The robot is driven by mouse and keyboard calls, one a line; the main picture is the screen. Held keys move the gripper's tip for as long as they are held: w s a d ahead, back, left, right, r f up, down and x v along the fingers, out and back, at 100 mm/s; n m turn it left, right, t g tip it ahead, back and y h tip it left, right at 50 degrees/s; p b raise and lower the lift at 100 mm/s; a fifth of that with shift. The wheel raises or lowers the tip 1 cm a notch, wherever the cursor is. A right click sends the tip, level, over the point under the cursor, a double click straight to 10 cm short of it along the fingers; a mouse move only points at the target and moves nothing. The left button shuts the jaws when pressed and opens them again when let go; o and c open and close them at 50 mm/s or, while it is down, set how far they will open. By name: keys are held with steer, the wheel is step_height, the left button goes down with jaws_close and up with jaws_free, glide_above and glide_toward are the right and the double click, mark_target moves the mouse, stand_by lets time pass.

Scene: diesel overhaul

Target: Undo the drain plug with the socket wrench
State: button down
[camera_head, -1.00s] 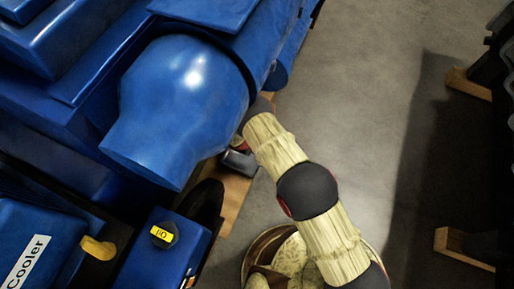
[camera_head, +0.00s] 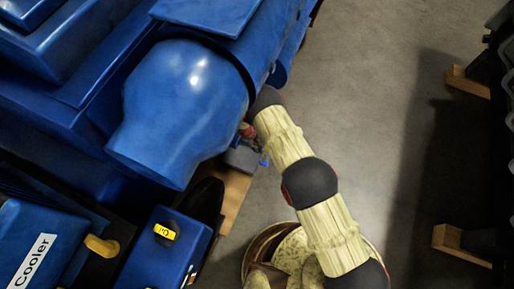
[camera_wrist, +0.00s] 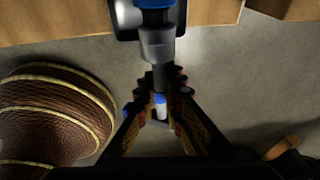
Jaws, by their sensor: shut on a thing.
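In the wrist view my gripper (camera_wrist: 160,92) is shut on the socket wrench (camera_wrist: 157,44), gripping its dark shank. Its grey socket end points to the top of the picture, against or just below a blue part (camera_wrist: 155,4); I cannot tell if they touch. A blue-and-white piece (camera_wrist: 160,103) shows between the fingers. In the head view my gripper (camera_head: 249,140) is mostly hidden beside the blue engine (camera_head: 185,95), with a small blue piece (camera_head: 264,163) beside it. I cannot make out the drain plug for certain.
A wooden beam (camera_head: 233,190) lies under the engine and shows along the top of the wrist view (camera_wrist: 60,22). A ribbed round brown thing (camera_wrist: 60,110) stands at left in the wrist view. Grey floor (camera_head: 370,100) is open to the right, up to wooden blocks (camera_head: 465,82).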

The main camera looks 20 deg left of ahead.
steer(key=shift+w+a+b, duration=0.1)
steer(key=shift+a+b, duration=0.35)
steer(key=shift+a, duration=0.3)
steer(key=shift+t, duration=0.3)
steer(key=shift+t, duration=0.4)
steer(key=shift+t+b, duration=0.55)
steer(key=shift+t, duration=0.15)
steer(key=t+b, duration=0.2)
steer(key=b, duration=0.1)
steer(key=t+b, duration=0.1)
steer(key=b, duration=0.1)
steer(key=shift+a+f+m+t+h, duration=0.15)
steer(key=shift+f+m+t+h, duration=0.1)
steer(key=shift+m+t+h, duration=0.15)
steer(key=shift+s+r+t, duration=0.15)
steer(key=shift+s+t, duration=0.05)
steer(key=shift+t, duration=0.6)
steer(key=shift+w+r+t, duration=0.15)
steer(key=shift+r+t, duration=0.05)
steer(key=shift+t, duration=0.2)
